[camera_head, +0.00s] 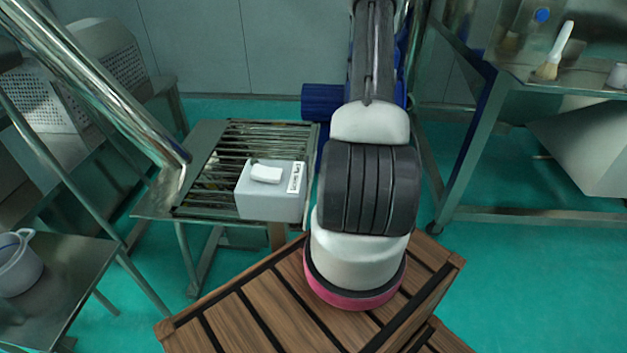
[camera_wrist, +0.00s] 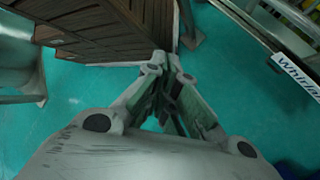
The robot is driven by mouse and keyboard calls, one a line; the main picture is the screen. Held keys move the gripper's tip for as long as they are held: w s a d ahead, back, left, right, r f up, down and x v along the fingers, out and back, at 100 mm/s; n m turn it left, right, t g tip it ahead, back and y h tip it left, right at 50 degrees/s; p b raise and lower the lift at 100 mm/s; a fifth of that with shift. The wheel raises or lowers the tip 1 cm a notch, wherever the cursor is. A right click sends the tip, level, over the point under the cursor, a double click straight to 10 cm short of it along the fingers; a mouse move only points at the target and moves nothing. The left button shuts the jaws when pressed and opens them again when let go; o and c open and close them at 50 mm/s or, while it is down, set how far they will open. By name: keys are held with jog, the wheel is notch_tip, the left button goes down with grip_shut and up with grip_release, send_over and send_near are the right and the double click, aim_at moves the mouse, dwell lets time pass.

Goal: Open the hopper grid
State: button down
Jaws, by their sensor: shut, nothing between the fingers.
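The hopper grid (camera_head: 215,182), a frame of parallel metal bars, lies flat in a metal table-like top at left centre in the head view. A grey box (camera_head: 268,203) with a small white piece on it covers its front right part. My arm rises to the right of the grid and reaches away toward the back. My gripper is out of the head view. In the wrist view my gripper (camera_wrist: 172,72) is shut and empty, with green floor behind its fingers. I cannot make out the grid in the wrist view.
A thick steel pipe (camera_head: 110,95) slopes down to the grid's left edge. A side table (camera_head: 62,290) holds a white pot (camera_head: 16,264) at lower left. A steel bench (camera_head: 590,88) with a brush (camera_head: 555,52) stands right. The green floor (camera_head: 545,285) at right is clear.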

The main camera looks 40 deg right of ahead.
jog(key=s+a+f+m+t+y, duration=0.3)
jog(key=a+f+m+t+y, duration=0.1)
jog(key=f+t, duration=0.25)
jog(key=w+a+f+t+h, duration=0.1)
jog(key=w+a+f+t, duration=0.1)
jog(key=w, duration=0.6)
jog(key=w+a+f+m+t+h, duration=0.1)
jog(key=w+a+f+t, duration=0.2)
jog(key=w, duration=0.4)
jog(key=shift+w+a+f, duration=0.35)
jog(key=shift+a+f, duration=0.25)
jog(key=shift+f, duration=0.05)
jog(key=shift+r+t, duration=0.1)
jog(key=shift+t, duration=0.15)
